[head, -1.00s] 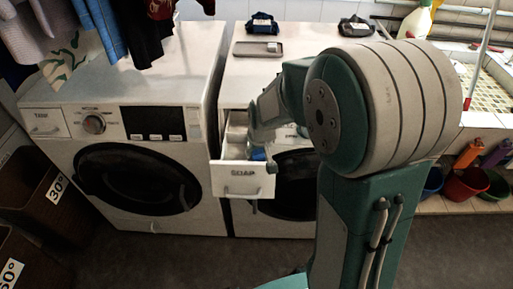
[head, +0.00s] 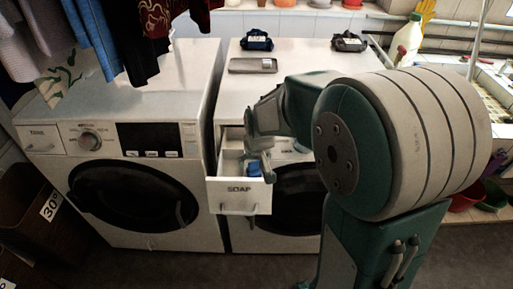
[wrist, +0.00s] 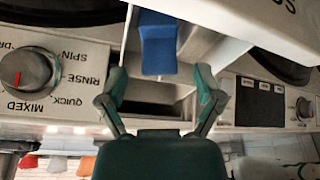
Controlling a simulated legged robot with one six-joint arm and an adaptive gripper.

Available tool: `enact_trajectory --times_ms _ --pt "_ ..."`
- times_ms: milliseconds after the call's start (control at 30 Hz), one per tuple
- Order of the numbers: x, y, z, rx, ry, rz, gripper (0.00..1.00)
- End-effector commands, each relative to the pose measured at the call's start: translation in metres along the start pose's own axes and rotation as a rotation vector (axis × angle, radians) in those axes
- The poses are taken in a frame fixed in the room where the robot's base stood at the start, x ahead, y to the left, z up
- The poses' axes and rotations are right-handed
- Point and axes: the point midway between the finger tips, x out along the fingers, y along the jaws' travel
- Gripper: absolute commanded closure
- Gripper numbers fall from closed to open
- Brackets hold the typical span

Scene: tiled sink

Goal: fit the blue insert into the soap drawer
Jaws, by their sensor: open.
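The soap drawer (head: 238,194), white and marked SOAP, is pulled out of the right-hand machine. The blue insert (head: 254,168) shows at the drawer's right side in the head view. In the wrist view the blue insert (wrist: 158,48) appears within the drawer's walls, ahead of the fingers. How deep it sits I cannot tell. My gripper (wrist: 160,80) is open, its two fingers spread to either side and apart from the insert, with nothing between them. In the head view my gripper is over the back of the drawer and partly hidden by my own arm.
A closed drawer (head: 42,139) is on the left machine. A grey tray (head: 253,65) and dark bundles (head: 257,40) lie on the right machine's top. Clothes (head: 140,30) hang above the left machine. A spray bottle (head: 407,40) stands at the sink on the right.

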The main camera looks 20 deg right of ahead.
Motion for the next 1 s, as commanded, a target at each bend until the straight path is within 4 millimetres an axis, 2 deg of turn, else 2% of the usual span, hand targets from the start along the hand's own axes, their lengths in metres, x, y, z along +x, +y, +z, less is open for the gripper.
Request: enact_trajectory --times_ms 33,300,433,633,767,1000 --pt "-0.013 0.000 -0.001 0.000 0.006 0.001 0.15" --pt "-0.068 0.000 -0.001 0.001 0.006 0.001 0.15" --pt "-0.086 0.000 -0.001 0.001 0.003 0.001 0.15" --pt "-0.102 0.000 0.003 0.002 0.006 0.001 0.15" --pt "-0.126 -0.003 0.023 0.010 0.037 0.007 0.15" --pt "-0.172 -0.011 0.085 0.040 0.115 0.020 0.15"
